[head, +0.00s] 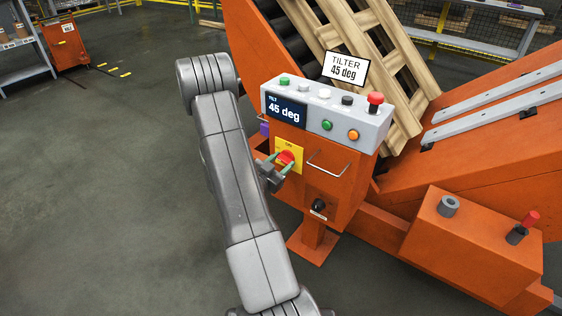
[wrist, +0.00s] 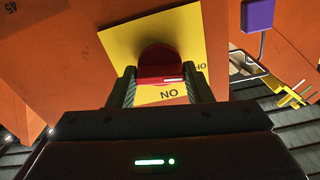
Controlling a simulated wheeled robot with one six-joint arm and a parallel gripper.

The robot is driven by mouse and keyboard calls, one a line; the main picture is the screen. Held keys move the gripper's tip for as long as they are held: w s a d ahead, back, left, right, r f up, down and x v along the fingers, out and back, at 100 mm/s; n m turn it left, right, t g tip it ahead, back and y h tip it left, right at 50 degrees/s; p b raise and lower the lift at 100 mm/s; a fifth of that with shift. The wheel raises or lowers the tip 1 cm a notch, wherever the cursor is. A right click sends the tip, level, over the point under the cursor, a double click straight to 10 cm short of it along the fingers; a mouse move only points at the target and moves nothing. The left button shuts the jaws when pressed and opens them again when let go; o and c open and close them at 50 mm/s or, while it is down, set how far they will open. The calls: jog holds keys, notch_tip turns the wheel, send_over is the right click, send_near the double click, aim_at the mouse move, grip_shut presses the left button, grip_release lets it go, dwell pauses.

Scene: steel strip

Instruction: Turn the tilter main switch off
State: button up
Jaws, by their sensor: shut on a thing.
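The main switch is a red knob (head: 285,158) on a yellow plate (head: 297,147), on the left part of the orange control box front (head: 345,180). In the wrist view the red knob (wrist: 159,62) sits between the two fingers of my gripper (wrist: 160,82), which is shut on it. In the head view my gripper (head: 278,160) reaches the knob from the left front. The yellow plate (wrist: 117,42) carries dark lettering that appears upside down in the wrist view, with ON below the knob. Other lettering at its right is partly hidden by a finger. A small white mark shows on the knob.
A grey panel (head: 322,122) above has several buttons, a red mushroom button (head: 375,100) and a display reading 45 deg. A metal handle (head: 328,165) and a black knob (head: 319,205) are near the switch. The orange tilter holds a wooden pallet (head: 350,45).

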jog(key=shift+n, duration=1.1)
jog(key=shift+p, duration=0.3)
jog(key=o, duration=1)
jog(key=p+v, duration=0.1)
jog(key=v, duration=1.3)
jog(key=shift+p, duration=0.4)
